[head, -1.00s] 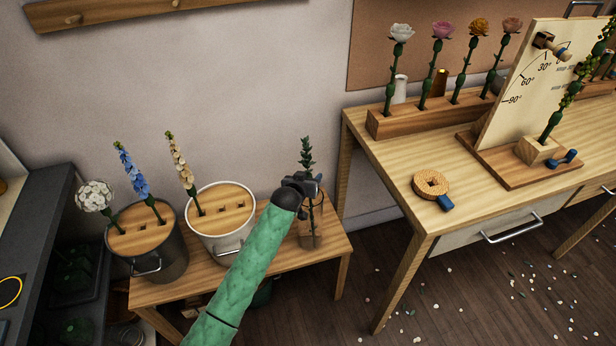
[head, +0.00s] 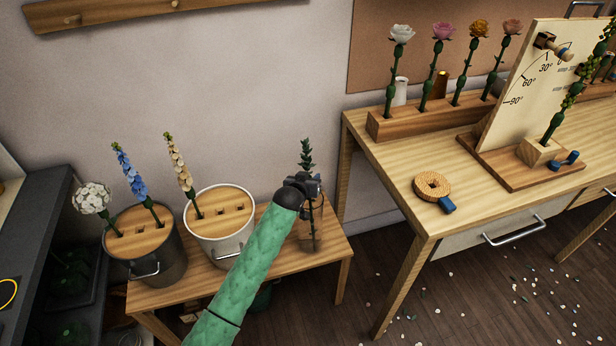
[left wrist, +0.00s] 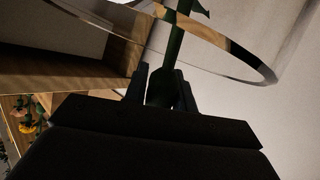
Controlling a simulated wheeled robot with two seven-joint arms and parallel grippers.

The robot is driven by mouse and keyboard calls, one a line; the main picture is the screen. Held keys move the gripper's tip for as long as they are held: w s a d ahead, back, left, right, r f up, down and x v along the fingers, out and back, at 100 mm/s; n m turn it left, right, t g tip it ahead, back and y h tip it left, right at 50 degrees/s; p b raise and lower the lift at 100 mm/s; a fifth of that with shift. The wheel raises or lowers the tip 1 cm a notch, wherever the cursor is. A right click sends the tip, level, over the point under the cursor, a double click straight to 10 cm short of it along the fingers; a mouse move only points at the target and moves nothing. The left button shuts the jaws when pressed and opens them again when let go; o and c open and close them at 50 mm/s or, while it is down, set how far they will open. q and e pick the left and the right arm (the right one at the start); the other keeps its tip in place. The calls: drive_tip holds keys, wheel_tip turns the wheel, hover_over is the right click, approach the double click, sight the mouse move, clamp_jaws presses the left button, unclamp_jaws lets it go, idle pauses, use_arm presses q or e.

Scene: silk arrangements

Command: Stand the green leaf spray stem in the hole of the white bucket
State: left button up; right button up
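The green leaf spray stem (head: 307,153) stands upright on the small wooden bench, its foot inside a clear glass vase that is hard to make out. My left gripper (head: 310,186) is at the stem below its leaves. In the left wrist view the two fingers (left wrist: 160,88) press close on both sides of the dark stem, and the curved glass rim (left wrist: 262,72) is just beyond them. The white bucket (head: 229,246) is left of the gripper. Its wooden lid has holes; a cream flower stem (head: 181,170) stands in the left one. My right gripper is not in view.
A dark bucket (head: 165,265) with blue and white flowers stands left of the white one. The bench (head: 285,262) has bare wood between bucket and vase. The higher worktable (head: 385,150) at right holds a flower rack, an angle board and a woven ring.

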use_arm(q)
clamp_jaws()
drive_tip(key=shift+r, duration=0.1)
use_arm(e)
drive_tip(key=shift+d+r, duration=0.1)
use_arm(q)
drive_tip(key=shift+w+a+r+p, duration=0.1)
drive_tip(key=shift+w+r+p, duration=0.15)
drive_tip(key=shift+r+p, duration=0.6)
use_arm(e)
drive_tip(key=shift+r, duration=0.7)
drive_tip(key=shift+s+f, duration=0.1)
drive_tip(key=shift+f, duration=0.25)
